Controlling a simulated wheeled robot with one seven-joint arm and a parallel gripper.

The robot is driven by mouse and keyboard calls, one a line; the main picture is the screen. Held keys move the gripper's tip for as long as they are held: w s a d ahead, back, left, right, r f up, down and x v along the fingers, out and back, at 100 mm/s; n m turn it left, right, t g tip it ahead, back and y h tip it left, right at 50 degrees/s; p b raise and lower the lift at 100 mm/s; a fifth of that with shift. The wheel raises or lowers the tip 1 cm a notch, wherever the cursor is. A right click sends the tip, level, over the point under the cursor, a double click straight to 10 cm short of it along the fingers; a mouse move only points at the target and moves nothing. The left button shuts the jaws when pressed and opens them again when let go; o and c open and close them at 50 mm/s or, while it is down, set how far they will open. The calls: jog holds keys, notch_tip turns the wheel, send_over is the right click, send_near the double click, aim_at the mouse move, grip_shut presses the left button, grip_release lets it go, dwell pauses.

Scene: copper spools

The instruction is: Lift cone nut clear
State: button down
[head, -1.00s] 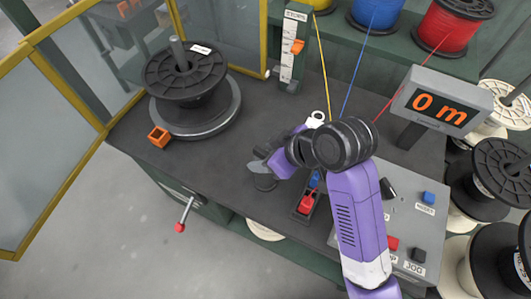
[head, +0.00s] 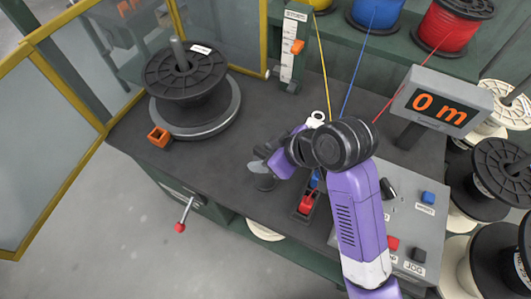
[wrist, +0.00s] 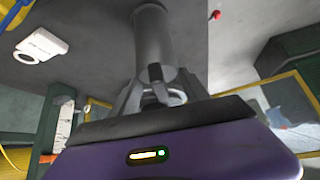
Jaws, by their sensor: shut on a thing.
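The cone nut (wrist: 153,42) shows in the wrist view as a grey metal cylinder with a wider collar near my fingers. My gripper (wrist: 158,98) is shut on it, with one finger on each side. In the head view my gripper (head: 262,168) is over the dark bench, left of the control panel. A dark round shape lies just under the fingers there; I cannot tell whether it is part of the nut or its shadow. My wrist and fingers hide much of the nut in the head view.
A black spool (head: 186,72) sits on a round turntable (head: 222,112) with a post through it. An orange square piece (head: 159,138) lies nearby. A graduated post (head: 292,50), a 0 m display (head: 440,103) and a red-handled crank (head: 184,212) surround the bench.

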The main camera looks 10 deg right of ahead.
jog(key=shift+r, duration=0.1)
notch_tip(320, 180, up, 7)
jog(key=p, duration=0.7)
jog(key=shift+f, duration=0.2)
